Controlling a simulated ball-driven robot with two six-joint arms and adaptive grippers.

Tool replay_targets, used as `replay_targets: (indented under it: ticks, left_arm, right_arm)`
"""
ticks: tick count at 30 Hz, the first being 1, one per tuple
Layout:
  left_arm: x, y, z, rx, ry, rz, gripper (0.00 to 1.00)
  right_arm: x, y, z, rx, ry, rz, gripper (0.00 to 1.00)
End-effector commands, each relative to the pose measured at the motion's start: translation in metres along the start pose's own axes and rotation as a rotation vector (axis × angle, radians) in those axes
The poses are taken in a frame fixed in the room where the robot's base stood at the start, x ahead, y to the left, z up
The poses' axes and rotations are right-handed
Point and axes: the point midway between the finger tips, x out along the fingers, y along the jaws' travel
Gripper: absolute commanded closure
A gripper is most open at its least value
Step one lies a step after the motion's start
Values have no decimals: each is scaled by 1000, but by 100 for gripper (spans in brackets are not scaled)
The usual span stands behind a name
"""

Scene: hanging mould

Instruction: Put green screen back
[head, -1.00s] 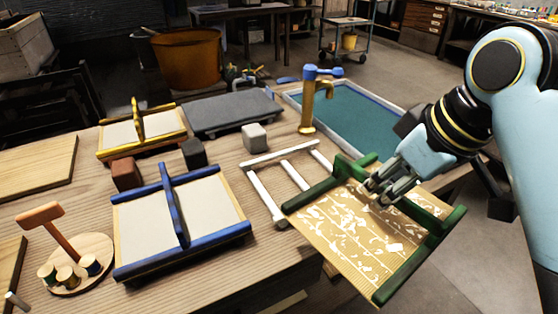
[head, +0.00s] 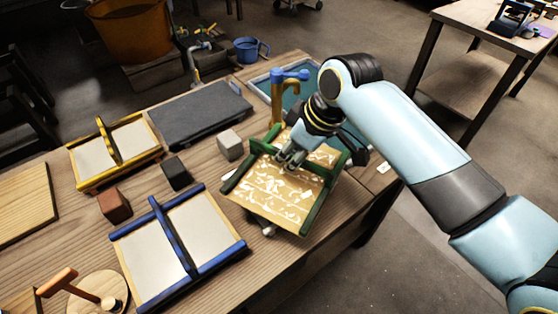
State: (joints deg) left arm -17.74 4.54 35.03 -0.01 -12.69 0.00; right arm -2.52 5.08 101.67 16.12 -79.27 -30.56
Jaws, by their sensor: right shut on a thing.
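The green screen (head: 270,196) is a pale tan panel with white patches and green bars along its sides and across its middle. It is held near the table's right edge, over the place where the white rack stood. My right gripper (head: 287,160) is shut on its green cross bar near the far end. The screen covers most of the white rack; only a small pale end (head: 268,230) shows below it. I cannot tell whether the screen touches the rack. My left gripper is not in view.
A blue screen (head: 180,248) and a yellow screen (head: 114,150) lie to the left. Red (head: 114,205), black (head: 176,173) and grey (head: 230,145) blocks stand between. A dark slab (head: 200,113), a tap (head: 285,92) and a teal basin (head: 262,85) are behind.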

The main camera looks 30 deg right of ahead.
Motion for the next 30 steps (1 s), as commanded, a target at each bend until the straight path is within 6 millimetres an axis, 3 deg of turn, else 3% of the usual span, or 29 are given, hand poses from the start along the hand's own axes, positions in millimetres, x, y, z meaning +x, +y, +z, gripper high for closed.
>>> replay_targets:
  ticks: [3,8,18,30]
  left_arm:
    - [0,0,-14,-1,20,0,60]
    - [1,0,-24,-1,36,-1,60]
    - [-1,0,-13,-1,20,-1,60]
    - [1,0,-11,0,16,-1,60]
  right_arm:
    - [22,12,-15,1,1,-2,100]
    - [38,21,-24,0,1,-1,100]
    - [74,22,-11,0,0,-1,100]
    - [80,22,-8,0,1,0,100]
